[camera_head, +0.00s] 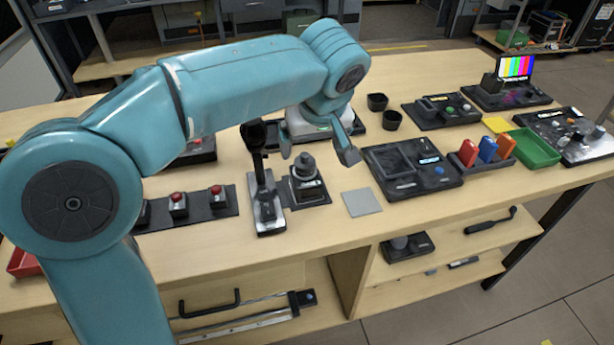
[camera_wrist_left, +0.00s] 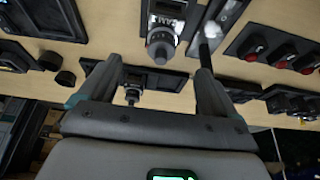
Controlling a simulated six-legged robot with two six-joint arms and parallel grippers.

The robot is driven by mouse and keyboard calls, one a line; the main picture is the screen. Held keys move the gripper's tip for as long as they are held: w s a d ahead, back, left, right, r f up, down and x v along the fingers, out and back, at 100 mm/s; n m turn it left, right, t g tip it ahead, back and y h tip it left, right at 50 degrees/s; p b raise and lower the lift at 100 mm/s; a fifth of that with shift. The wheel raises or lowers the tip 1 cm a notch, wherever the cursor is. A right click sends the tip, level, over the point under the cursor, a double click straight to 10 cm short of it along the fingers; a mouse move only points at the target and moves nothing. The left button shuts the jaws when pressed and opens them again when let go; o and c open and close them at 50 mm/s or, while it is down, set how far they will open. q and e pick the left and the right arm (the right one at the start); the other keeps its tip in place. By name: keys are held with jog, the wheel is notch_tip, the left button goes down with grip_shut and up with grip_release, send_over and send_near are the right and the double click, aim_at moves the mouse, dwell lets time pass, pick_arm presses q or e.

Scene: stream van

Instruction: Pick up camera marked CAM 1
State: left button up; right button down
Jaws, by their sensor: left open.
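A small dark grey device with a round top (camera_head: 305,170), possibly the camera marked CAM 1, stands on a black base on the table. In the left wrist view the same device (camera_wrist_left: 162,42) shows near the top, with a round grey end and a pale label band. My left gripper (camera_head: 317,150) is open and empty, its fingers just above and behind the device in the head view. In the wrist view the fingertips (camera_wrist_left: 160,62) lie to either side of it, apart from it. My right gripper is not in view.
An upright black lever on a metal plate (camera_head: 267,205) stands close left of the device. Red buttons (camera_head: 178,203) are further left. A grey square (camera_head: 361,202) and a black panel (camera_head: 412,166) lie to the right. Two black cups (camera_head: 392,119) are behind.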

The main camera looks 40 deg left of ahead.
aim_at(306, 174)
pick_arm(q)
jog(key=x, duration=0.6)
jog(key=shift+s+f+b, duration=0.15)
jog(key=shift+f+b, duration=0.15)
jog(key=shift+f, duration=0.25)
jog(key=x, duration=0.4)
jog(key=shift+s+a+f, duration=0.1)
jog(key=shift+f, duration=0.2)
jog(key=shift+w+f, duration=0.2)
jog(key=shift+f, duration=0.1)
jog(key=shift+s+r, duration=0.1)
jog(key=shift+s, duration=0.05)
jog(key=shift+c, duration=0.6)
jog(key=c, duration=1.4)
jog(key=shift+o, duration=0.2)
jog(key=shift+a, duration=0.2)
